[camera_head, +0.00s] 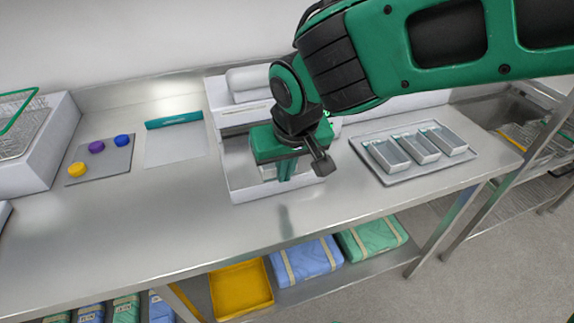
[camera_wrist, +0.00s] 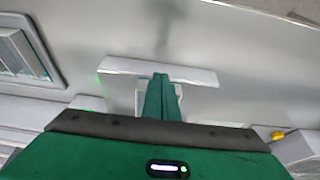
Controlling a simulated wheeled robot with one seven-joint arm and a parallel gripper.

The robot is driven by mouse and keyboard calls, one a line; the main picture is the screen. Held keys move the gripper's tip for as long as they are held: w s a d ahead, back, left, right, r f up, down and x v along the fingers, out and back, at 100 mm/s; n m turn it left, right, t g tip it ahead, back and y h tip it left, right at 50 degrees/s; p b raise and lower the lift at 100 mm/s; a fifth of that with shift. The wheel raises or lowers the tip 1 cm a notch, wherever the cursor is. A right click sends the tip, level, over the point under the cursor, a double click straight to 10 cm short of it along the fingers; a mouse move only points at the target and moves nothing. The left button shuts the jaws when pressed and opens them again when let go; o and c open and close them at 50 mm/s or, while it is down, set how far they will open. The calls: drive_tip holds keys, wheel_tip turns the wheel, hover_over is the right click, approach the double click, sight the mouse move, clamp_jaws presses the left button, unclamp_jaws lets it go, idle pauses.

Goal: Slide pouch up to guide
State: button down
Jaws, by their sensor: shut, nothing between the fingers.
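My gripper (camera_head: 286,177) is shut and points down over the tray (camera_head: 240,187) of the white bench machine (camera_head: 220,117). Its green fingers also show in the wrist view (camera_wrist: 161,78), pressed together with nothing between them. A small pale piece, possibly the pouch (camera_head: 267,173), lies on the tray beside and behind the fingers. Its edge shows left of the fingers in the wrist view (camera_wrist: 141,98). I cannot tell whether the fingers touch it. The tray's raised front lip (camera_wrist: 150,69) lies just beyond the fingertips there. The guide is not clearly visible; my arm covers part of the machine.
A clear sheet with a teal bar (camera_head: 175,121) lies left of the machine. Further left is a grey mat (camera_head: 100,170) with yellow, purple and blue discs. A tray (camera_head: 405,178) of metal boxes stands right. The front counter is clear.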

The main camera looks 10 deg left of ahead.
drive_tip(key=shift+w, duration=0.1)
drive_tip(key=shift+w+a, duration=0.6)
drive_tip(key=shift+w, duration=0.35)
drive_tip(key=shift+w+a, duration=0.6)
drive_tip(key=shift+w, duration=0.35)
drive_tip(key=s+r, duration=0.1)
drive_tip(key=d+r, duration=0.1)
drive_tip(key=s+r, duration=0.1)
drive_tip(key=r, duration=0.1)
drive_tip(key=shift+s+d, duration=0.3)
